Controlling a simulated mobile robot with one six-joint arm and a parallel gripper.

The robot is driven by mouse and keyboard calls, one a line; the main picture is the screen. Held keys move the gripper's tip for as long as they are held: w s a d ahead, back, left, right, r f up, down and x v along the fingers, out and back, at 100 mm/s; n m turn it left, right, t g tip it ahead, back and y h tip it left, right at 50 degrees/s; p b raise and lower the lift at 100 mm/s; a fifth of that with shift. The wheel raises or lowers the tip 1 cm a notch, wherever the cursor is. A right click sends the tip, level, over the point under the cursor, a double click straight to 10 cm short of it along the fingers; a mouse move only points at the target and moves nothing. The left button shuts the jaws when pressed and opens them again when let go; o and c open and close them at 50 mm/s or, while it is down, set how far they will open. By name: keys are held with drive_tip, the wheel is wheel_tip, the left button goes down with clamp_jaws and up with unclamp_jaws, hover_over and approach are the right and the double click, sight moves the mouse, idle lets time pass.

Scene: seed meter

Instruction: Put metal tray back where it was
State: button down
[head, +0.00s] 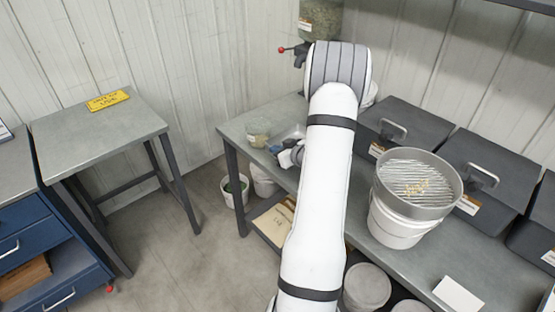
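The metal tray (291,133) shows as a small silver patch on the grey bench, near its left end. My white arm hides its right part. The end of my arm, with my gripper (277,148), shows just in front of the tray, low over the bench. The fingers are too small and too covered to tell whether they are open or shut, or whether they touch the tray. A clear tub (258,135) with pale contents stands just left of the tray.
A seed hopper (320,18) with a red-knobbed lever (282,50) is above the bench's back. A sieve (418,184) sits on a white bucket (395,226), right of my arm. Lidded dark bins (484,167) line the back. A side table (95,130) holds a yellow sign (108,100).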

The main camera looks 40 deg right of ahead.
drive_tip(key=shift+f, duration=2.15)
drive_tip(key=shift+f, duration=0.25)
drive_tip(key=c, duration=1.7)
unclamp_jaws()
drive_tip(key=shift+r, duration=0.1)
drive_tip(key=shift+r, duration=0.1)
